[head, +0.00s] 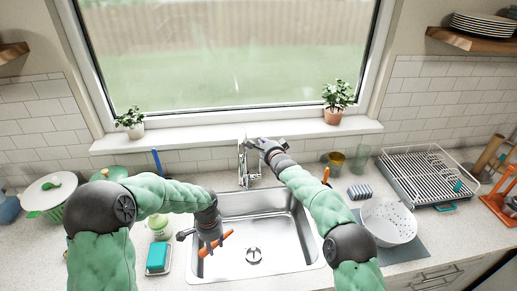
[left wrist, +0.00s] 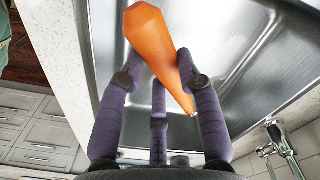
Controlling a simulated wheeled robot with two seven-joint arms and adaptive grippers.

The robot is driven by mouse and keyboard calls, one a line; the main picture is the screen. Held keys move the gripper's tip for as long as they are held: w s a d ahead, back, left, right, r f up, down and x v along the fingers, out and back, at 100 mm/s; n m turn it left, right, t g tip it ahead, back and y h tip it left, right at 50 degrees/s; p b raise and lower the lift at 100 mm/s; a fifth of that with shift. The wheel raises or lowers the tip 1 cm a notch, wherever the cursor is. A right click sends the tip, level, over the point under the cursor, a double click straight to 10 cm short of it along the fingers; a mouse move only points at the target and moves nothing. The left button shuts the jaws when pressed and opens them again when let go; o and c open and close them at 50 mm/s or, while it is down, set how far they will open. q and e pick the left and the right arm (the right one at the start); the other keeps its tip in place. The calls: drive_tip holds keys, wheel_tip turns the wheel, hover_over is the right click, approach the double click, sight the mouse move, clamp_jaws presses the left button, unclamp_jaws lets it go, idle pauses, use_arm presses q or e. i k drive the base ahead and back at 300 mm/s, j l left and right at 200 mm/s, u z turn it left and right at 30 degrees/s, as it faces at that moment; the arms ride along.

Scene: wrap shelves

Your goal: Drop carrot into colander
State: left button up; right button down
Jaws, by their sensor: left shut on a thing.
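The orange carrot (head: 228,236) is over the left part of the sink in the head view. My left gripper (head: 210,243) is shut on it. In the left wrist view the carrot (left wrist: 155,40) lies between the purple fingers, its thick end toward the top left and its tip toward the lower right. The white colander (head: 388,222) stands on the counter to the right of the sink, well apart from the carrot. My right gripper (head: 262,146) is at the back of the sink by the faucet; its fingers are too small to read.
The steel sink (head: 285,262) is in the middle, with the faucet (head: 242,160) behind it. A dish rack (head: 425,172) stands behind the colander. A teal sponge (head: 157,257) lies left of the sink. My right arm crosses between the sink and the colander.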

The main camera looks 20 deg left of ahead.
sight(386, 232)
drive_tip(key=k+l, duration=0.35)
drive_tip(key=l, duration=0.15)
drive_tip(key=k+l, duration=0.35)
drive_tip(key=l, duration=0.15)
drive_tip(key=k+l, duration=0.4)
drive_tip(key=l, duration=0.1)
